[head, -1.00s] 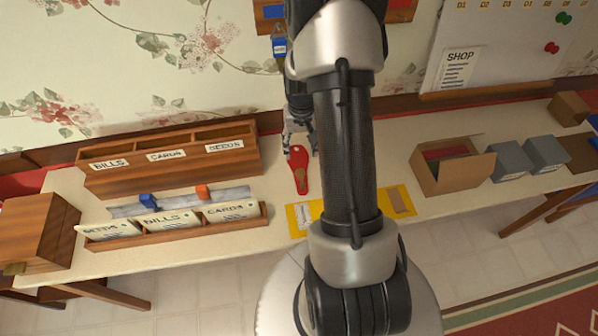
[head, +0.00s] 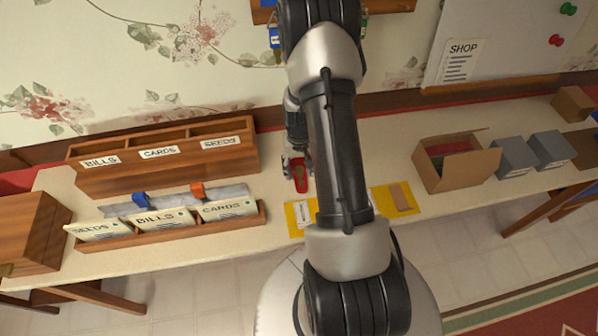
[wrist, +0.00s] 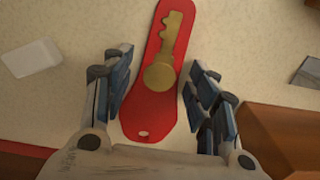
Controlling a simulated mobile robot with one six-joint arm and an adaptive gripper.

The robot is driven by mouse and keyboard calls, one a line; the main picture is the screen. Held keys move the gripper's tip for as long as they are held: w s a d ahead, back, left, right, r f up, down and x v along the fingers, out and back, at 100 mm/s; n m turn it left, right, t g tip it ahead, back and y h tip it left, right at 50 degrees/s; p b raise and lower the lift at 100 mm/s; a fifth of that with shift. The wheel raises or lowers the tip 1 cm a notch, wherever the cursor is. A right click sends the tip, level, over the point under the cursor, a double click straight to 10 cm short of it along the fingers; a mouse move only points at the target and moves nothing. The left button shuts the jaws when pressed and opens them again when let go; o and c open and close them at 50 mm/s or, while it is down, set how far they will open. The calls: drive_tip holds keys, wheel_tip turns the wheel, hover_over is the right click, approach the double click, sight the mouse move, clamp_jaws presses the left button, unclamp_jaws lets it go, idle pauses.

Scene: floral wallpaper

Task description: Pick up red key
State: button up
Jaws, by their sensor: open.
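The red key (wrist: 150,112) is a flat red tag with a brass key shape on its face and a small hole at its near end. It lies on the cream tabletop and shows between my fingers in the wrist view. In the head view the red key (head: 300,186) is partly covered by my gripper (head: 297,162). In the wrist view my gripper (wrist: 160,70) is open, with one blue-padded finger on each side of the tag. Gaps show between the fingers and the tag. I cannot tell the exact height of the fingertips above the table.
A wooden sorter (head: 160,177) and a letter tray (head: 262,222) stand to the left. A yellow mat (head: 378,197) lies at the table's front edge. An open cardboard box (head: 462,176) is on the right. A white block (wrist: 32,58) lies left of the key.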

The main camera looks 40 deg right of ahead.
drive_tip(key=shift+r, duration=0.1)
drive_tip(key=shift+c, duration=0.2)
drive_tip(key=c, duration=1.1)
